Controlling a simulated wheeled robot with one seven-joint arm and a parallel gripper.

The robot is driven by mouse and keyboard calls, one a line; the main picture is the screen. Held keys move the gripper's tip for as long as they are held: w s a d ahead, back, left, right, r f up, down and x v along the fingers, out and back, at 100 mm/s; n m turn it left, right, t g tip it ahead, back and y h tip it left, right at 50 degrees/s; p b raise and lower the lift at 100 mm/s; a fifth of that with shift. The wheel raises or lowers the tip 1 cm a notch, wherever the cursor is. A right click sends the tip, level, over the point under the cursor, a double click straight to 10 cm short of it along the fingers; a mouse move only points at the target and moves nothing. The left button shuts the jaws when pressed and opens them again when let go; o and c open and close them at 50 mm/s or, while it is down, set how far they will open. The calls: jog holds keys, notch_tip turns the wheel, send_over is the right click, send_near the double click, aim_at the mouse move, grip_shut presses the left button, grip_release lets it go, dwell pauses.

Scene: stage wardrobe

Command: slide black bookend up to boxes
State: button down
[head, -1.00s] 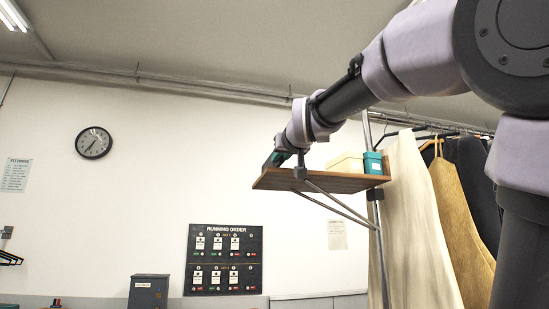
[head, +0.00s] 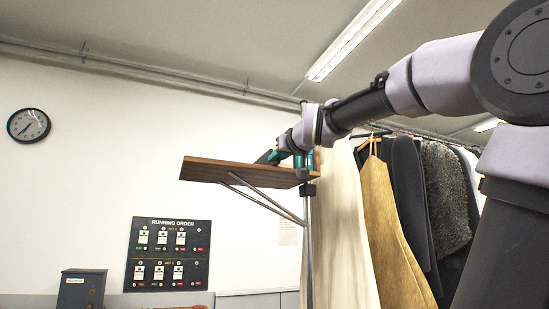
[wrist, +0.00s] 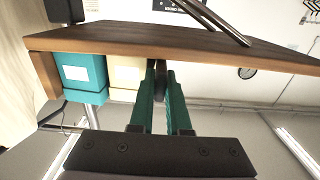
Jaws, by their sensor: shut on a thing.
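The black bookend (wrist: 160,84) is upright between the teal fingers of my gripper (wrist: 161,88), which is shut on it. In the head view the dark bookend (head: 267,157) shows at the tip of my gripper (head: 278,152) over the wooden shelf (head: 225,172). A cream box (wrist: 126,75) and a teal box (wrist: 80,75) stand side by side on the shelf. In the wrist view, which is upside down, one finger lies right beside the cream box; whether they touch I cannot tell. In the head view my arm hides most of the boxes.
A metal post (head: 308,240) and slanting brace (head: 265,200) carry the shelf. Garments, including a tan one (head: 392,225), hang to the right below my arm. The shelf's left part is clear. A running order board (head: 167,255) is on the wall.

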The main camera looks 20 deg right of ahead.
jog(key=shift+d+f, duration=0.1)
jog(key=shift+d, duration=0.1)
jog(key=c, duration=0.9)
grip_release()
jog(key=shift+s, duration=0.15)
jog(key=s, duration=1)
jog(key=shift+s, duration=0.3)
jog(key=s+a+f+m+g, duration=0.1)
jog(key=a+f+g, duration=0.1)
jog(key=f, duration=1)
jog(key=a+f+m+g+y, duration=0.1)
jog(key=f+g, duration=0.4)
jog(key=f, duration=0.6)
jog(key=s+a+f+m+g+y, duration=0.1)
jog(key=a+f+m+g, duration=0.1)
jog(key=f, duration=1)
jog(key=shift+s+a+f+g, duration=0.2)
jog(key=shift+a+g, duration=0.15)
jog(key=shift+g, duration=0.15)
jog(key=shift+s+a+f+g, duration=0.15)
jog(key=shift+a+g, duration=0.15)
jog(key=shift+g, duration=0.2)
